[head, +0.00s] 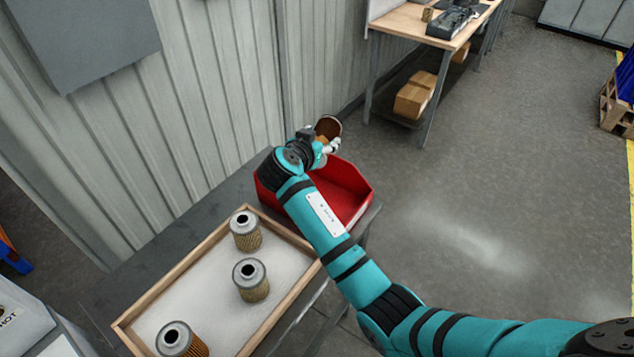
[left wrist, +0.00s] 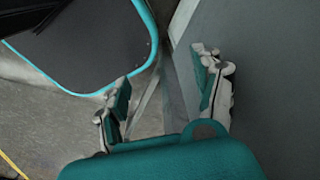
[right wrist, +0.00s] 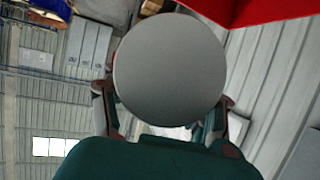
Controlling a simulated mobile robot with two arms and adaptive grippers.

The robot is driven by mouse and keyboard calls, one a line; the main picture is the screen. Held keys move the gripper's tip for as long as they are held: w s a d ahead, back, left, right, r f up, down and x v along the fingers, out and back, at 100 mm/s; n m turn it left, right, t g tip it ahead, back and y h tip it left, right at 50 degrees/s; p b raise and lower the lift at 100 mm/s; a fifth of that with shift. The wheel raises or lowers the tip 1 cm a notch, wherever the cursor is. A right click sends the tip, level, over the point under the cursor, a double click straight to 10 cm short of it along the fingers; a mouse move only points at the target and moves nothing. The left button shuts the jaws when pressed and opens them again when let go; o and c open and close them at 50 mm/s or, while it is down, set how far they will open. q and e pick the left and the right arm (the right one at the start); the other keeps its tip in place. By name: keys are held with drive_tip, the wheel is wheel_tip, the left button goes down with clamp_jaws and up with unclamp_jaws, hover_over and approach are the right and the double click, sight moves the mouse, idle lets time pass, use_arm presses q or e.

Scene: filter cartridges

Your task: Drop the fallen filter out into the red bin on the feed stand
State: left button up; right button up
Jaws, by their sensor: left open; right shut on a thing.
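My right gripper (head: 326,142) is shut on a filter (head: 328,126) with a brownish side, held over the back of the red bin (head: 358,175). In the right wrist view the filter's round grey end (right wrist: 168,70) fills the space between the fingers, and the red bin (right wrist: 265,8) shows at the top right. The bin stands at the far end of the grey feed stand (head: 150,247); my right forearm hides part of it, and its inside shows no filter in the visible part. My left gripper (left wrist: 164,82) is open and empty in the left wrist view.
A wood-rimmed tray (head: 172,288) on the stand holds three upright filters (head: 250,280). A ribbed wall (head: 215,90) runs close behind the stand. A workbench (head: 410,22) with boxes (head: 413,97) below is further back.

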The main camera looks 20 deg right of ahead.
drive_tip(key=shift+s+a+f+b, duration=0.2)
drive_tip(key=shift+f+b, duration=0.1)
drive_tip(key=shift+f, duration=0.1)
drive_tip(key=shift+f+b, duration=0.55)
drive_tip(key=shift+f, duration=0.4)
wheel_tip(320, 180, down, 3)
drive_tip(key=shift+w+f+b, duration=0.1)
drive_tip(key=shift+b, duration=0.75)
drive_tip(key=o, duration=1.1)
drive_tip(key=shift+d, duration=0.1)
drive_tip(key=shift+o, duration=1)
use_arm(q)
drive_tip(key=f, duration=0.1)
drive_tip(key=s+f, duration=0.1)
drive_tip(key=s+a+f, duration=0.1)
drive_tip(key=shift+f, duration=0.3)
use_arm(e)
wheel_tip(320, 180, up, 10)
